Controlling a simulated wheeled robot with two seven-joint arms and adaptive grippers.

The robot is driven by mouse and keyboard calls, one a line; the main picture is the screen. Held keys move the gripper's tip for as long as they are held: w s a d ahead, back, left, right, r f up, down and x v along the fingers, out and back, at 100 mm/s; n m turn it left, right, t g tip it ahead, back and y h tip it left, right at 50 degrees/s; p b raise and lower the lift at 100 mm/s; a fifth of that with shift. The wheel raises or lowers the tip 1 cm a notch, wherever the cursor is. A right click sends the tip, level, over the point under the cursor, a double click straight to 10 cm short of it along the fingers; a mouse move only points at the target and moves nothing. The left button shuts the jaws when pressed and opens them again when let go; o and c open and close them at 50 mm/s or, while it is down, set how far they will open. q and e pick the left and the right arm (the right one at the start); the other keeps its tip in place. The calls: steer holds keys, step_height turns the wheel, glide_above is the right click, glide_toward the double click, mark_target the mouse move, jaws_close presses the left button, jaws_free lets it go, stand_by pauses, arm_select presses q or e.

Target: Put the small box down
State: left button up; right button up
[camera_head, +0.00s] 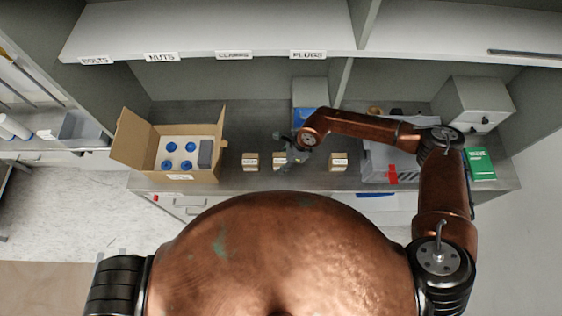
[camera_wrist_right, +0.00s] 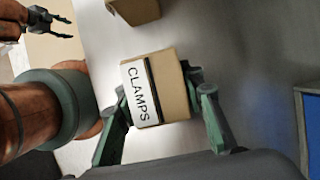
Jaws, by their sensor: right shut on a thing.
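The small tan box (camera_wrist_right: 158,88) with a white CLAMPS label sits between the fingers of my right gripper (camera_wrist_right: 162,100) in the right wrist view. The gripper is shut on it. In the head view the held box (camera_head: 279,159) shows partly behind my right gripper (camera_head: 289,158), low at the middle of the counter (camera_head: 236,185). I cannot tell whether its underside touches the counter. My left gripper (camera_wrist_right: 52,22) shows at the upper left of the wrist view, fingers apart and empty, away from the box.
Similar small boxes stand on the left (camera_head: 250,162) and right (camera_head: 338,162). An open carton (camera_head: 192,176) with blue-capped items stands farther left. A blue-and-white box (camera_head: 310,92) is behind. A grey tray (camera_head: 385,165) and green book (camera_head: 480,164) are right. A labelled shelf (camera_head: 210,30) hangs above.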

steer(key=shift+f+b, duration=0.25)
steer(key=shift+b, duration=0.1)
steer(key=o, duration=1.3)
steer(key=shift+r, duration=0.15)
steer(key=shift+r+p, duration=0.3)
steer(key=shift+p, duration=0.15)
steer(key=b+v, duration=0.1)
steer(key=v, duration=1)
steer(key=shift+s+d+r+b, duration=0.1)
steer(key=shift+d+r+b, duration=0.05)
steer(key=shift+r+b, duration=0.2)
